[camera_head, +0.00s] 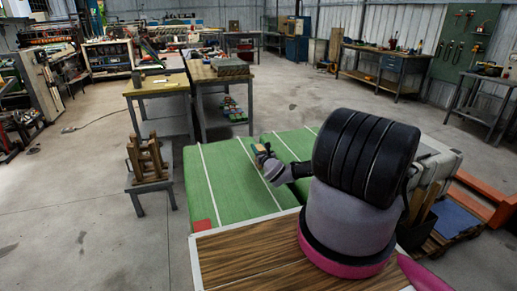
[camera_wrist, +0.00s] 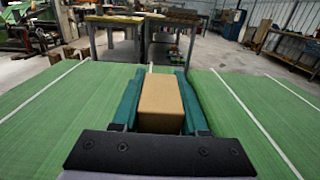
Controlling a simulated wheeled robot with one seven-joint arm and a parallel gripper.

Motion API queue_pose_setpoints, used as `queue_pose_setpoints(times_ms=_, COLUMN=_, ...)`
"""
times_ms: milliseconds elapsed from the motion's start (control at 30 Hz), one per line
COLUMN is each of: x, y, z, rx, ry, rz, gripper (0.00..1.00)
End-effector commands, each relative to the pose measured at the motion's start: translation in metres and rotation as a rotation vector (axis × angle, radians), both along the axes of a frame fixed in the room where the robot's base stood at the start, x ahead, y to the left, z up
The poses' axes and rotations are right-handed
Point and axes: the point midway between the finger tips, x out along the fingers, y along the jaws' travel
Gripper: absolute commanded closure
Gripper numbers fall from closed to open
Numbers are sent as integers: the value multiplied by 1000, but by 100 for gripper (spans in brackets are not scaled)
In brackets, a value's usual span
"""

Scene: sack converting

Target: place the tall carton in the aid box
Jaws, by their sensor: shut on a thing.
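My gripper (camera_wrist: 160,98) is shut on a plain brown carton (camera_wrist: 161,100), which sits between its two teal fingers in the wrist view. In the head view the carton (camera_head: 259,149) is small at the end of my gripper (camera_head: 264,155), over the green surface (camera_head: 214,176) with white lines. I cannot tell whether the carton touches that surface. My arm hides part of the right side of the head view. I cannot make out an aid box in either view.
A small stand with wooden pieces (camera_head: 148,160) is left of the green surface. Tables (camera_head: 220,75) stand beyond it. The green surface around my gripper looks clear.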

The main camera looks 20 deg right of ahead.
Motion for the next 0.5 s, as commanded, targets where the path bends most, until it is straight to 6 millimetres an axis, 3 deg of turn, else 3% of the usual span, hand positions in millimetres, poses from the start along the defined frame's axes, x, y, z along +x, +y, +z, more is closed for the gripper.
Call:
queue_pose_setpoints(times_ms=333, x=0, y=0, z=-4, rx=2, ry=0, rz=-1, gripper=100)
queue_pose_setpoints(times_ms=367, x=0, y=0, z=-5, rx=2, ry=0, rz=-1, gripper=53)
queue_pose_setpoints(times_ms=400, x=0, y=0, z=-4, rx=2, ry=0, rz=0, gripper=38)
queue_pose_setpoints(times_ms=433, x=0, y=0, z=-4, rx=2, ry=0, rz=0, gripper=27)
queue_pose_setpoints(times_ms=500, x=0, y=0, z=-4, rx=2, ry=0, rz=0, gripper=27)
